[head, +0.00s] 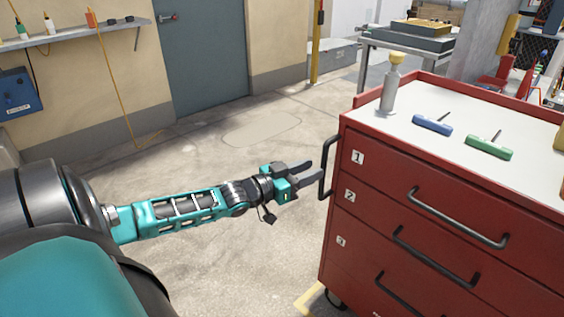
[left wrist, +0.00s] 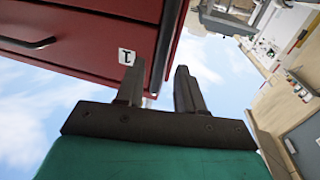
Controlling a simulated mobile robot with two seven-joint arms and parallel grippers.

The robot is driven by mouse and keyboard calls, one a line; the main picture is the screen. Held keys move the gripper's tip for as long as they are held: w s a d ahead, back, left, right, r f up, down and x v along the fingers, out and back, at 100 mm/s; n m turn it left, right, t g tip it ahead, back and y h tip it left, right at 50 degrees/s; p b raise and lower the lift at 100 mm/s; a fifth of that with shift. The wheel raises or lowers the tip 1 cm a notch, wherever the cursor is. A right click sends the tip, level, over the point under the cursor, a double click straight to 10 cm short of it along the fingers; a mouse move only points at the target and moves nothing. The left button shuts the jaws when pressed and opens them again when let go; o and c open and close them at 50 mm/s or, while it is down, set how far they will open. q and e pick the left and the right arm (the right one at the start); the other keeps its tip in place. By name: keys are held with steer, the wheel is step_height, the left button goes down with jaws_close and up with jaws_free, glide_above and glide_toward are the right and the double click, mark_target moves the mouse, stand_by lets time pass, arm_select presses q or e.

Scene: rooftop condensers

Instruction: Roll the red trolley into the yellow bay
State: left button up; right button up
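The red trolley (head: 375,200) stands at the right, with numbered drawers, black drawer pulls and a pale top. A black side handle (head: 325,170) sticks out from its left edge. My left gripper (head: 316,175) is open, its fingertips close beside this handle. In the left wrist view the two fingers (left wrist: 158,85) stand apart, with the trolley's red drawer front (left wrist: 90,50) just beyond them. I cannot tell whether the handle lies between the fingers. A piece of yellow floor marking (head: 308,298) shows by the trolley's lower left; the whole bay is not visible. My right gripper is not in view.
On the trolley top are a bottle (head: 391,85), a blue-handled tool (head: 432,125) and a green-handled tool (head: 489,147). A grey bench (head: 405,45) stands behind. Open concrete floor (head: 200,150) lies left, toward a grey door (head: 203,50) and a wall shelf (head: 85,32).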

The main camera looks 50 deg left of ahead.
arm_select(q)
steer(key=p+v, duration=0.2)
steer(key=v, duration=0.5)
steer(key=shift+s, duration=0.35)
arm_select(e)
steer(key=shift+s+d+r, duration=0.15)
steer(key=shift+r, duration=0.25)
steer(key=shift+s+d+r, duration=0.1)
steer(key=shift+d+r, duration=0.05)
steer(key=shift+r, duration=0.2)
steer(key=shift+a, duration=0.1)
